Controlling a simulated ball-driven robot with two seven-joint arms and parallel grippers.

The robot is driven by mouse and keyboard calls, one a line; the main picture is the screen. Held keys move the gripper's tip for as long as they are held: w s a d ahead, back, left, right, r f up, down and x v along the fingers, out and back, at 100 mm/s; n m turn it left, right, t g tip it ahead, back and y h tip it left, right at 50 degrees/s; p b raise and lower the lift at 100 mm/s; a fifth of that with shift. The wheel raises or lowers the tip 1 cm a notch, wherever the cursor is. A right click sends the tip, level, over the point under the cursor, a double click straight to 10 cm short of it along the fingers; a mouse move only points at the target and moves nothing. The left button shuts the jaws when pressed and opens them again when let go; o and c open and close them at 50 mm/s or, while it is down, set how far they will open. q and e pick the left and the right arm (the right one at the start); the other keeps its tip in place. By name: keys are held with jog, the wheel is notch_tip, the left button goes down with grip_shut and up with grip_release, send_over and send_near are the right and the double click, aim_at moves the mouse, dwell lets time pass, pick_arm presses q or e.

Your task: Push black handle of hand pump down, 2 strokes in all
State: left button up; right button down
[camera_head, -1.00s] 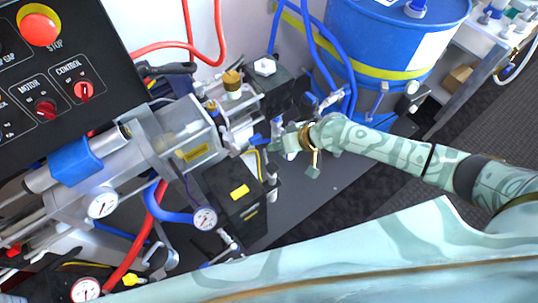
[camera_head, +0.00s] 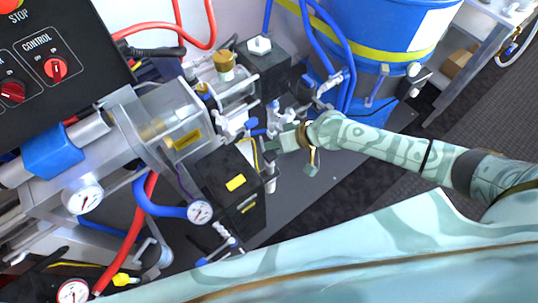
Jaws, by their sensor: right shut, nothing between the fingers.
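My right gripper (camera_head: 277,142) reaches in from the right, pale green and patterned. It is shut and empty, beside the small blue and white valve fittings in the middle. A black bar-like piece (camera_head: 152,52) lies behind the clear-walled pump cylinder, near the red hose. I cannot tell whether it is the hand pump's black handle. The gripper is well apart from this piece. The pump body of the hand pump is not clearly distinguishable. My left gripper is not in view.
A black control panel (camera_head: 95,62) stands at upper left. A clear-walled cylinder (camera_head: 170,118) and a black box (camera_head: 232,183) with yellow labels are left of the gripper. A blue drum (camera_head: 385,28) stands behind. Hoses and gauges (camera_head: 200,212) crowd the left. Dark floor lies right.

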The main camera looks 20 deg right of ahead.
aim_at(274, 155)
notch_tip(274, 155, down, 3)
jog(key=shift+r+b, duration=0.2)
jog(key=shift+b, duration=0.35)
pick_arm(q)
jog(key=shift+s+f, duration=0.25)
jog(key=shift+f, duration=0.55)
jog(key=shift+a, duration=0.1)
pick_arm(e)
jog(key=shift+r, duration=0.1)
dwell(0.5)
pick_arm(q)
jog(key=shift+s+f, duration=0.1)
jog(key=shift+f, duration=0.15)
pick_arm(e)
jog(key=shift+f, duration=0.45)
pick_arm(q)
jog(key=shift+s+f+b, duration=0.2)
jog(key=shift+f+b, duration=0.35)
jog(key=shift+b, duration=0.15)
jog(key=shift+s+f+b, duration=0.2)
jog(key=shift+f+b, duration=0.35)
jog(key=shift+b, duration=0.1)
pick_arm(e)
jog(key=shift+f, duration=1.7)
